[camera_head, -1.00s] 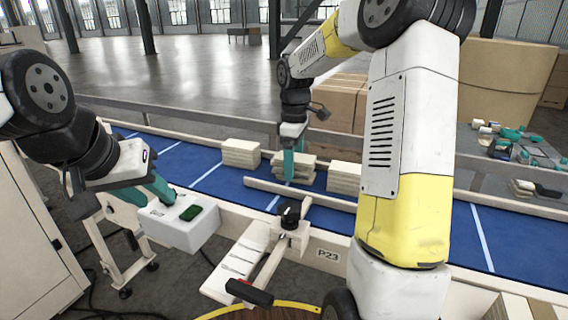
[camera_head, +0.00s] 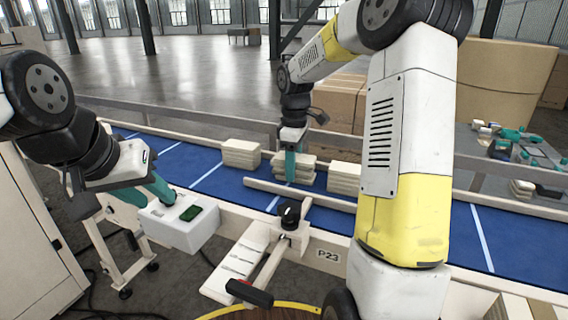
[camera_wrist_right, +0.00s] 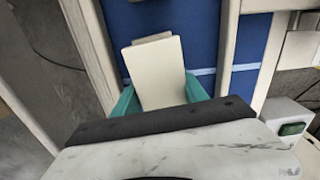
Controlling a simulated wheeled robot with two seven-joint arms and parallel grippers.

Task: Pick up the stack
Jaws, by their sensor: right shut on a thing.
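Three stacks of cream slabs stand on the blue conveyor belt: a left stack (camera_head: 240,154), a middle stack (camera_head: 307,170) and a right stack (camera_head: 344,178). My right gripper (camera_head: 291,168) is down at the middle stack and shut on it. In the right wrist view the pale top slab (camera_wrist_right: 156,68) lies between the teal fingers (camera_wrist_right: 160,104), with another slab edge showing beyond it. The stack still appears at belt level. My left gripper (camera_head: 160,192) is beside a white box with a green screen (camera_head: 183,228); its fingertip gap is not clear.
The blue belt (camera_head: 480,235) runs between cream side rails, with a low guide rail (camera_head: 320,200) near the stacks. A lever with a black handle (camera_head: 250,292) stands in front. Large cardboard boxes (camera_head: 340,105) are behind, and a table with tools is at right.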

